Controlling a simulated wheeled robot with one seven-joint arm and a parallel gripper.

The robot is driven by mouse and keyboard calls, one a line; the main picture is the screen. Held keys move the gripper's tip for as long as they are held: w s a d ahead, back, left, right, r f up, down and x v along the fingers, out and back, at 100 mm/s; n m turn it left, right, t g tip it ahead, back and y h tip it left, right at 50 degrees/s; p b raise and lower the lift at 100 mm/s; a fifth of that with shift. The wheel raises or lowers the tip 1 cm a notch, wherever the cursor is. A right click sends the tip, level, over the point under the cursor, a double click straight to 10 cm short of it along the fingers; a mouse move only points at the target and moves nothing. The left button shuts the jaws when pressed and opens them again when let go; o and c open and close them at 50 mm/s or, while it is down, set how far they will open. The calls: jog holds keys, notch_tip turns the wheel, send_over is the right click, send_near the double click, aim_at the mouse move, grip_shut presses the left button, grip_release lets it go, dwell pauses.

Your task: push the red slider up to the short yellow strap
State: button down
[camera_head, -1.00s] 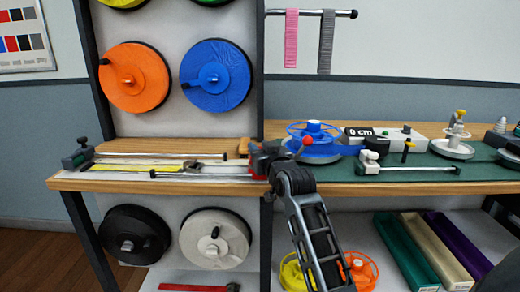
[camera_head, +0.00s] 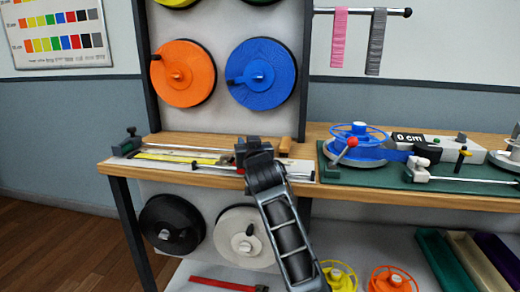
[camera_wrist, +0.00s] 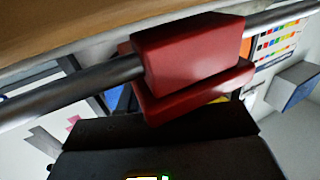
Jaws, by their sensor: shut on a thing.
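The red slider (camera_wrist: 190,65) sits on a metal rail (camera_wrist: 75,88) in the wrist view. My gripper (camera_wrist: 170,118) is shut on it. The short yellow strap (camera_head: 175,156) lies flat along the fixture, to the left of my gripper. Whether the slider touches anything at the strap's end is hidden.
A dark clamp (camera_head: 130,144) stands at the fixture's left end. A wooden peg (camera_head: 285,146) stands just right of my gripper. Blue reel (camera_head: 358,142) and green mat (camera_head: 400,178) are farther right. Orange (camera_head: 184,73) and blue (camera_head: 261,75) spools hang behind.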

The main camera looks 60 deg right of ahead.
jog(key=shift+w+a, duration=0.2)
jog(key=c, duration=1)
grip_release()
jog(key=shift+o, duration=0.2)
jog(key=shift+d, duration=0.1)
jog(key=v, duration=0.7)
jog(key=shift+s+a, duration=0.3)
jog(key=shift+a, duration=0.05)
